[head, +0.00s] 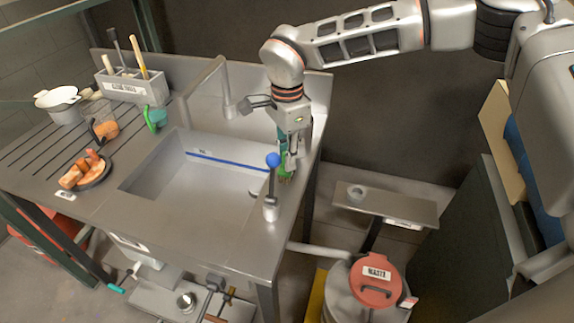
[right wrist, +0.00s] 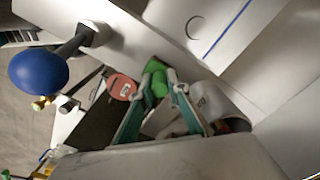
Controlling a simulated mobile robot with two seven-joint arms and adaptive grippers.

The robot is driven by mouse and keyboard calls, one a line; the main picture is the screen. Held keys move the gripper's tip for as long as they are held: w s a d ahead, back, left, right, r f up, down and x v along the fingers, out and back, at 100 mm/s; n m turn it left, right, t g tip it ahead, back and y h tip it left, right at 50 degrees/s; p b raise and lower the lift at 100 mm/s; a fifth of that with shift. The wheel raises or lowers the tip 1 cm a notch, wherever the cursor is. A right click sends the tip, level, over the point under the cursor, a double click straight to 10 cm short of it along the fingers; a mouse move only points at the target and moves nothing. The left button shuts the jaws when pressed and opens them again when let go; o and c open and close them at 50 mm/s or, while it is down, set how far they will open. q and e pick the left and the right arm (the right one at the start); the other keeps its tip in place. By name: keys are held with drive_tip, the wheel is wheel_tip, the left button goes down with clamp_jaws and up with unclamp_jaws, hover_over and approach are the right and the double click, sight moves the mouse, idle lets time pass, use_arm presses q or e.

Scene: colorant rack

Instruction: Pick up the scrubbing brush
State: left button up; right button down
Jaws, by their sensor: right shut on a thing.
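A green object (right wrist: 155,77), which looks like the scrubbing brush, is between the fingertips of my right gripper (right wrist: 160,90) in the right wrist view. In the head view, my right gripper (head: 290,160) points down at the right side of the sink, behind the blue-knobbed lever, with a green part (head: 284,166) showing at its fingers. The gripper is shut on the green object. Much of the object is hidden by the fingers, and I cannot tell whether it touches the counter. My left gripper is not in view.
The lever with a blue ball knob (head: 272,160) stands close to the gripper; the knob (right wrist: 38,70) also shows in the wrist view. The sink basin (head: 165,175) is left of it. A tall faucet (head: 222,80) stands behind. A red-lidded waste bin (head: 374,280) is at lower right.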

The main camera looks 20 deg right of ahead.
wheel_tip(320, 180, up, 20)
drive_tip(key=shift+p, duration=0.4)
idle(0.5)
